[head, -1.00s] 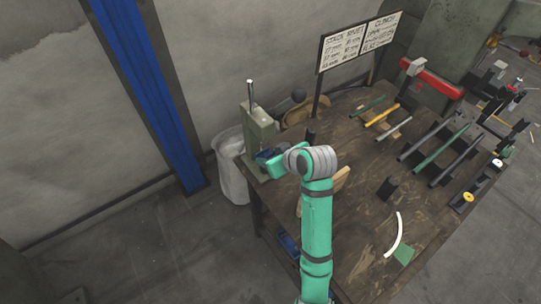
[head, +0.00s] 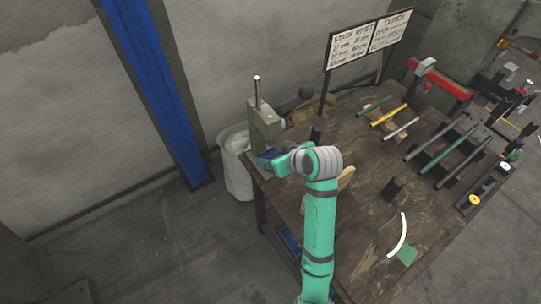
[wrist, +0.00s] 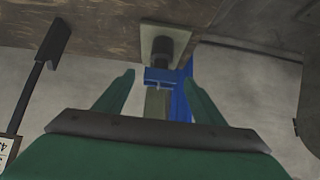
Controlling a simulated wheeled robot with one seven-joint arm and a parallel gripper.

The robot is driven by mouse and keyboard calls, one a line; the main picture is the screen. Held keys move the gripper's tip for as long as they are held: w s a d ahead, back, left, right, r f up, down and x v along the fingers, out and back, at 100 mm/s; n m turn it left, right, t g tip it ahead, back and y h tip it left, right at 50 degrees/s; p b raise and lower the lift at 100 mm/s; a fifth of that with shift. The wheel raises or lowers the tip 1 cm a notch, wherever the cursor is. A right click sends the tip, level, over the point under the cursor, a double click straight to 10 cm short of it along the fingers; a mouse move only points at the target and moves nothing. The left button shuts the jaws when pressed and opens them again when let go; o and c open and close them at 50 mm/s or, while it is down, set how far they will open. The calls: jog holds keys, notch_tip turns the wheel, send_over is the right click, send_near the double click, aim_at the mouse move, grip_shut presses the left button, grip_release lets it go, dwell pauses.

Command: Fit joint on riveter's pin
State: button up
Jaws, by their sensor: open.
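The riveter (head: 264,127) is a grey-green press at the left corner of the workbench, with a pale rod standing up from its top. My gripper sits in front of its lower part; the wrist link hides much of it in the head view. In the wrist view, which appears upside down, my gripper (wrist: 160,78) shows two spread green fingers. A small blue bracket-like piece (wrist: 160,76), possibly the joint, lies between the fingertips, against a dark cylinder (wrist: 166,46) on a pale plate. I cannot tell whether it is around the cylinder or only beside it.
The wooden workbench (head: 345,225) carries several rods on racks, a red tool (head: 440,80), a white curved strip (head: 399,236) and a dark bracket (head: 393,188). A sign (head: 368,43) stands behind. A white bin (head: 236,165) stands left of the bench.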

jog(key=v, duration=1)
jog(key=shift+s+d+r, duration=0.15)
jog(key=shift+s+r, duration=0.05)
dwell(0.3)
